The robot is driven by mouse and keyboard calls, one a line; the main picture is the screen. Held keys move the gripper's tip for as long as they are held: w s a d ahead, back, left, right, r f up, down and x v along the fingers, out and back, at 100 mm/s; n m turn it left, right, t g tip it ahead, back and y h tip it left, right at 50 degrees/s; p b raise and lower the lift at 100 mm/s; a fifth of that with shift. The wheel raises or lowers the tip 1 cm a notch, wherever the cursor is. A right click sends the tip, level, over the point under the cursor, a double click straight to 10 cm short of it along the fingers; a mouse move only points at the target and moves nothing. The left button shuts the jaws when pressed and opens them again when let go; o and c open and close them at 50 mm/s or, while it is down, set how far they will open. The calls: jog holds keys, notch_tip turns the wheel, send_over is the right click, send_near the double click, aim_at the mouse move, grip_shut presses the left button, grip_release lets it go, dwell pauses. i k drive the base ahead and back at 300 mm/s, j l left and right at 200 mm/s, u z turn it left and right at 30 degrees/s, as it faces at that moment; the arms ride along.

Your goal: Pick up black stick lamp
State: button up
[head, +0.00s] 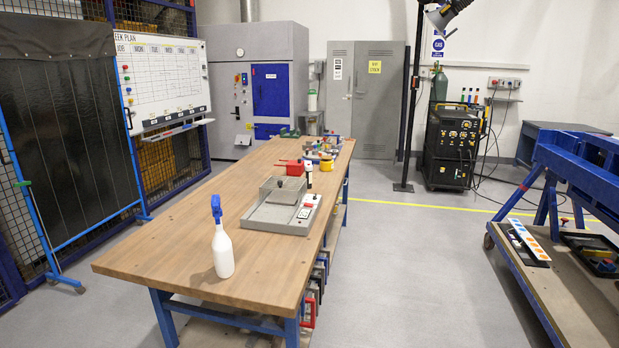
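No thing can be told for certain as the black stick lamp. More small items (322,148) crowd the bench's far end, too small to tell apart. My gripper is not in view.
A white spray bottle (222,250) with a blue head stands near the bench's front. A red box (290,167) lies behind the fixture. Grey floor (400,270) is clear between the bench and a blue wheeled trolley (560,190). A tall black post (408,110) stands behind.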

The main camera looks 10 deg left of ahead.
aim_at(308, 169)
jog(key=i+u, duration=0.1)
jog(key=u, duration=0.8)
jog(key=i+l+u, duration=0.35)
jog(key=l+u, duration=0.2)
jog(key=i+l+u, duration=0.25)
jog(key=l, duration=0.25)
jog(key=l+u, duration=0.5)
jog(key=l, duration=0.3)
